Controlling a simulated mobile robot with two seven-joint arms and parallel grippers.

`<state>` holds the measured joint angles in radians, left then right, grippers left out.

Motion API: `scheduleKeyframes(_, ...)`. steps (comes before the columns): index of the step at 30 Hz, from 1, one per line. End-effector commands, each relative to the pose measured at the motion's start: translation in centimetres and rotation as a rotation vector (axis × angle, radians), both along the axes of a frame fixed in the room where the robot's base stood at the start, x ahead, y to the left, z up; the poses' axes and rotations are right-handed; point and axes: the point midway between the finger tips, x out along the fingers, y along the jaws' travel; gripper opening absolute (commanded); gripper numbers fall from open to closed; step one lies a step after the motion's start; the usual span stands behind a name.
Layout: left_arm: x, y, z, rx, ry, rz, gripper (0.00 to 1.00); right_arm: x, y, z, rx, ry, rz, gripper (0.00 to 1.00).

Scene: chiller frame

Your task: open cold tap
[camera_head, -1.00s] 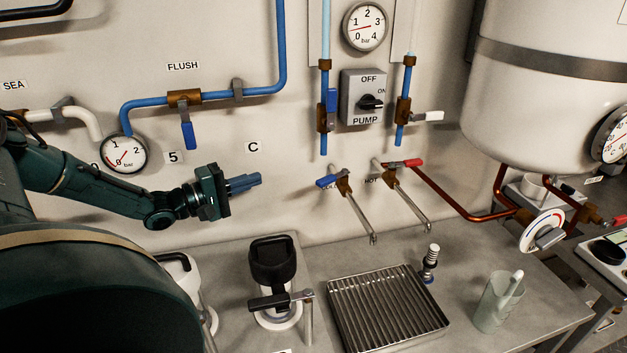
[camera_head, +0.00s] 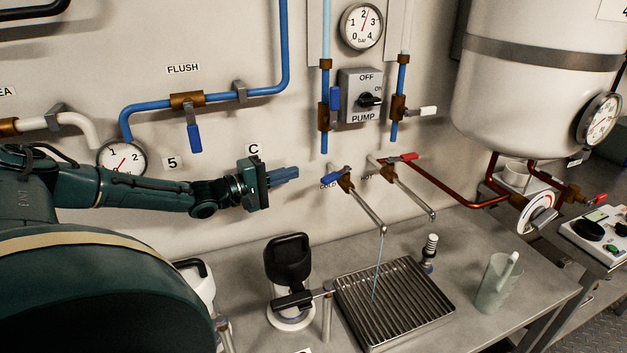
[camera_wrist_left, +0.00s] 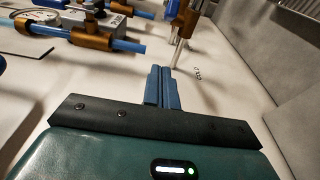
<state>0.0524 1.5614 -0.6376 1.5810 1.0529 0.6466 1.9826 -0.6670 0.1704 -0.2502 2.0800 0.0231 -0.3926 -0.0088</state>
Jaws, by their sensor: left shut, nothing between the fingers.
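The cold tap is a brass valve with a blue handle (camera_head: 336,170) on the wall, with a metal spout (camera_head: 366,212) slanting down to the right. A thin stream of water (camera_head: 379,265) falls from the spout's end into the slatted drip tray (camera_head: 452,318). My left gripper (camera_head: 297,172) is shut and empty, its blue fingers just left of the handle, with a small gap. In the left wrist view my shut fingers (camera_wrist_left: 163,72) point towards the tap's brass body (camera_wrist_left: 188,22). My right gripper is not in view.
The hot tap with a red handle (camera_head: 403,157) is just right of the cold tap. The pump switch (camera_head: 361,96) and a gauge (camera_head: 362,27) are above. Bare wall lies below my gripper.

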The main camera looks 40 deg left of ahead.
Motion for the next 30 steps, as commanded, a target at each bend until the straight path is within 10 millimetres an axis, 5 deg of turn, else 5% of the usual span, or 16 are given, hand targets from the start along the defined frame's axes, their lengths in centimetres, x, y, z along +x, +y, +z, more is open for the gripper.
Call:
scheduleKeyframes(9, 3.8, -1.5, 0.3, -0.003, -0.002, 0.002, 0.00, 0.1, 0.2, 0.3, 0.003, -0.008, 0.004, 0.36)
scheduleKeyframes(18, 3.4, -4.7, 0.2, -0.002, 0.002, 0.001, 0.00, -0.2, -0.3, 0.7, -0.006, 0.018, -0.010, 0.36)
scheduleKeyframes(30, 3.3, -5.1, 0.0, 0.000, 0.001, 0.002, 0.00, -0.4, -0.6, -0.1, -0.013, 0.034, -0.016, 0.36)
